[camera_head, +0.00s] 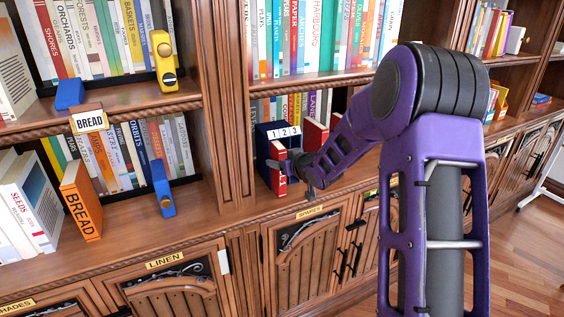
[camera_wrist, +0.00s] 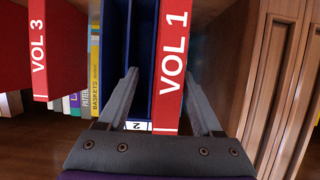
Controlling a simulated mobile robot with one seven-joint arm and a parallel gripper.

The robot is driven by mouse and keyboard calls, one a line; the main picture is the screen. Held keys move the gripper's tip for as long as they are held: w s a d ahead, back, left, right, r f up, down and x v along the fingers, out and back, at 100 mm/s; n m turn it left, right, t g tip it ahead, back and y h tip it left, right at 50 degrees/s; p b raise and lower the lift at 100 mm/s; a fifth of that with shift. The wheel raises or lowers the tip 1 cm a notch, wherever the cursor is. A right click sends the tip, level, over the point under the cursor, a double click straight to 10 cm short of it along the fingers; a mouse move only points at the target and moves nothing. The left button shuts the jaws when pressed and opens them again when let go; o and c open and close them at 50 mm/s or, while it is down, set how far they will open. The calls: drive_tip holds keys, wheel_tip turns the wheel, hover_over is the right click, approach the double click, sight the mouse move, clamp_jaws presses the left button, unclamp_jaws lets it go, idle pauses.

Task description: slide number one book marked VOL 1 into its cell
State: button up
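The VOL 1 book (camera_wrist: 173,65) is red with white lettering and stands upright. It also shows in the head view (camera_head: 279,168), at the left front of the dark blue holder (camera_head: 264,140) labelled 1 2 3, with its spine sticking out. The holder's blue dividers (camera_wrist: 141,60) and a label 2 show beside the book in the wrist view. My gripper (camera_wrist: 162,74) is open, with a finger on each side of the book. The right finger is close to the book's edge; the left finger has a clear gap to it. How deep the book sits is hidden.
A red VOL 3 book (camera_wrist: 38,50) stands apart on the left in the wrist view. Another red book (camera_head: 314,135) stands right of the holder. A wooden upright (camera_wrist: 280,70) rises close to my right finger. An orange BREAD book (camera_head: 82,203) stands in the left bay.

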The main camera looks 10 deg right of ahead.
drive_tip(key=p+v, duration=0.2)
drive_tip(key=v, duration=1.5)
drive_tip(key=shift+r+p, duration=0.15)
drive_tip(key=shift+p, duration=0.2)
drive_tip(key=shift+s, duration=0.15)
drive_tip(key=c, duration=0.4)
drive_tip(key=f+m, duration=0.2)
drive_tip(key=f, duration=0.1)
drive_tip(key=w+a+f+m+y, duration=0.1)
drive_tip(key=m, duration=0.1)
drive_tip(key=shift+f, duration=0.3)
clamp_jaws()
drive_tip(key=shift+w+a+f+m+t+p, duration=0.25)
drive_tip(key=shift+w+a+f+m+t, duration=0.8)
drive_tip(key=shift+m, duration=2.55)
drive_tip(key=shift+w+d+f+m+t+p, duration=0.1)
drive_tip(key=shift+w+f+m+t+p, duration=0.45)
drive_tip(key=shift+w+m, duration=2.15)
drive_tip(key=shift+w+a+f+m+t, duration=0.5)
drive_tip(key=shift+f+m, duration=0.5)
drive_tip(key=shift+m, duration=3.5)
